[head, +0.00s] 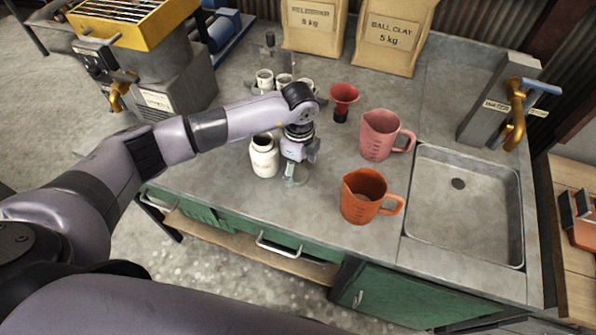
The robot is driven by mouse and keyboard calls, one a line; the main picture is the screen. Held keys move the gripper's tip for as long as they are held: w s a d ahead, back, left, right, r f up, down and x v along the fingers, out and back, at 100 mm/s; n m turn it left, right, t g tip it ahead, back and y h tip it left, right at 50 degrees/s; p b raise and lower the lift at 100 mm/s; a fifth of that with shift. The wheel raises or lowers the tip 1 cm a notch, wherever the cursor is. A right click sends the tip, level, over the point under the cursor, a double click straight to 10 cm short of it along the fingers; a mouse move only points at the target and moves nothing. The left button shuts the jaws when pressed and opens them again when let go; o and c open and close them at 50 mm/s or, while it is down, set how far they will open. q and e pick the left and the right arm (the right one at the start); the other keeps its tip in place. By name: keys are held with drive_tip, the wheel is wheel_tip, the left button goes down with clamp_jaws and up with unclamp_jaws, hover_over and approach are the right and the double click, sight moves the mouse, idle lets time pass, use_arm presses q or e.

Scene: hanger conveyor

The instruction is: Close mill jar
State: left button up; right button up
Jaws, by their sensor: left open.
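A white jar (264,160) stands upright on the grey bench top, near its front edge. Its neck is narrower than its body; its mouth looks open, but it is too small to be sure. My left gripper (292,178) points down at the bench just right of the jar. It is open, and I see nothing clearly held between its fingers. The arm passes behind and above the jar. I cannot make out a separate lid; the gripper may hide one. My right gripper is not in view.
An orange jug (360,209) and a pink jug (377,146) stand to the right, before the sink (470,225). A red funnel (344,95) and several small white pots (265,79) are behind. Clay bags (394,35) stand at the back. Bare bench lies left of the jar.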

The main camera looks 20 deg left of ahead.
sight(299, 175)
use_arm(q)
drive_tip(key=shift+f, duration=1.2)
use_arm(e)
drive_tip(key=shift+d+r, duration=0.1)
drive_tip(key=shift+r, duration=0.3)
use_arm(q)
drive_tip(key=shift+c, duration=0.2)
drive_tip(key=c, duration=1.2)
